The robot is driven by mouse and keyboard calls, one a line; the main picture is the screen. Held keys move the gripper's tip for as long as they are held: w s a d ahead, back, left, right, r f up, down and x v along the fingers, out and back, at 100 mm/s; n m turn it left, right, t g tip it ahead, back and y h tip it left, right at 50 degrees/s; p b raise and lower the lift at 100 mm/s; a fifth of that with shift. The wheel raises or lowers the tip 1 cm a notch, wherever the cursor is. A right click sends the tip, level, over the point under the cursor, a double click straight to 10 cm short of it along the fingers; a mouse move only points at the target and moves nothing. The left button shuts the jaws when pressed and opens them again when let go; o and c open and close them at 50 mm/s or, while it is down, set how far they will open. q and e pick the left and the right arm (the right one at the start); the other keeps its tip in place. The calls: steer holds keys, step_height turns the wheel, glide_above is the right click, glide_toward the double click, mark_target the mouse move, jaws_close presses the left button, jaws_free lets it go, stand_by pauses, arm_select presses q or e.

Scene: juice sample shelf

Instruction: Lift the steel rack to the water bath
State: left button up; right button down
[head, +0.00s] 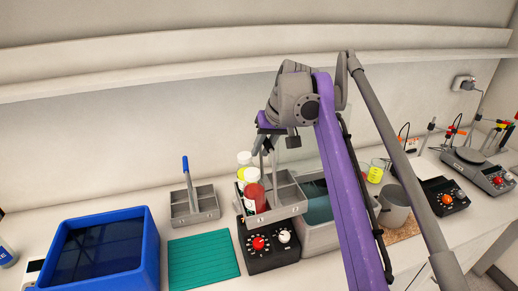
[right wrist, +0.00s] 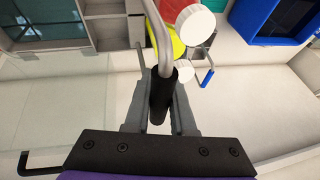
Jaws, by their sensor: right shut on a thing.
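My right gripper (head: 267,141) is shut on the black grip of a steel rack (head: 285,202). The right wrist view shows its fingers (right wrist: 160,95) on either side of that grip (right wrist: 160,98). The rack carries a white-capped red bottle (head: 254,194) and a white-capped yellow bottle (head: 243,161); its other visible compartments look empty. It hangs roughly level above a black control box and beside the grey water bath (head: 318,239), overlapping the bath's left edge in the head view. The bath holds teal water and is partly hidden by my right arm. My left gripper is not in view.
The black control box (head: 268,260) has a red and a white knob. A second rack (head: 195,209) with a blue grip, a green mat (head: 203,262) and a blue tub (head: 152,250) lie left. A grey pot (head: 396,207) and yellow beaker (head: 376,171) stand right.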

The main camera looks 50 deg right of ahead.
steer(key=s+d, duration=0.5)
steer(key=d, duration=0.4)
stand_by(0.8)
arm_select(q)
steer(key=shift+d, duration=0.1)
arm_select(e)
steer(key=shift+a, duration=0.1)
